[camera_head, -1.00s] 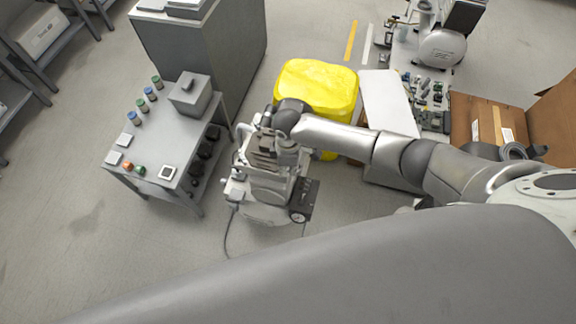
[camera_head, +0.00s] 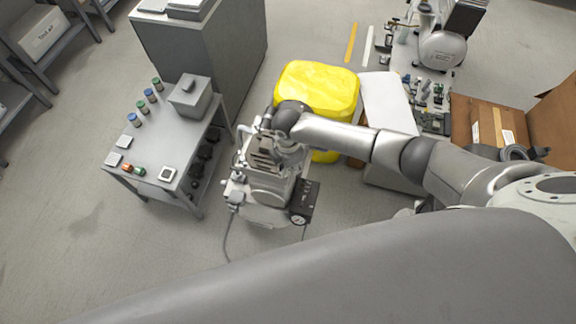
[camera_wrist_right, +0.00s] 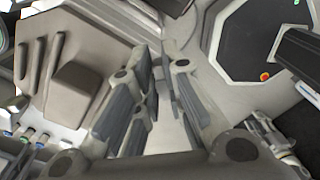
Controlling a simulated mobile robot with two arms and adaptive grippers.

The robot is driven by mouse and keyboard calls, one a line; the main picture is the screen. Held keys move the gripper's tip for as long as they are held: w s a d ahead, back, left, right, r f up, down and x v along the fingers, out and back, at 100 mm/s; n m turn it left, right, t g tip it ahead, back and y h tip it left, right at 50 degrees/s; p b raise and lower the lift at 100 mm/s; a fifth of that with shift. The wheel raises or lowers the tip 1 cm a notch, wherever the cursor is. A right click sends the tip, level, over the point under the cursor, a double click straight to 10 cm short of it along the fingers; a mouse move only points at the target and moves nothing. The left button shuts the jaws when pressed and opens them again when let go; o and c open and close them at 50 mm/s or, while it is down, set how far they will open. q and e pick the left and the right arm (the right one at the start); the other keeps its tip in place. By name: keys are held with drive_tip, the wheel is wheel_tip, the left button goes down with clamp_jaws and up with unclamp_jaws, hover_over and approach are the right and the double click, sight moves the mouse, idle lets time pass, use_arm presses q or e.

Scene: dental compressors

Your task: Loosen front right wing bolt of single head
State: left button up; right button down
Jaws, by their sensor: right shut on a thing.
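The compressor (camera_head: 268,190), grey and white with a round gauge (camera_head: 298,219) at its lower right, stands on the floor beside the small grey table. My right arm reaches in from the right, and its wrist covers the top of the compressor's head, so the front right wing bolt is hidden in the head view. In the wrist view my right gripper (camera_wrist_right: 166,78) has its two dark-padded fingers close together over pale machine parts. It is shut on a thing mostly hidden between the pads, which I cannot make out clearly. My left gripper is out of view.
A yellow bin (camera_head: 325,95) stands just behind the compressor. The grey table (camera_head: 165,140) at left holds small bottles, a box and blocks. A grey cabinet (camera_head: 210,50) stands behind it. Cardboard boxes (camera_head: 490,130) are at right. The floor at lower left is clear.

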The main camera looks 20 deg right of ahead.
idle(0.3)
drive_tip(key=c, duration=1.5)
unclamp_jaws()
drive_tip(key=shift+c, duration=0.2)
wheel_tip(320, 180, up, 12)
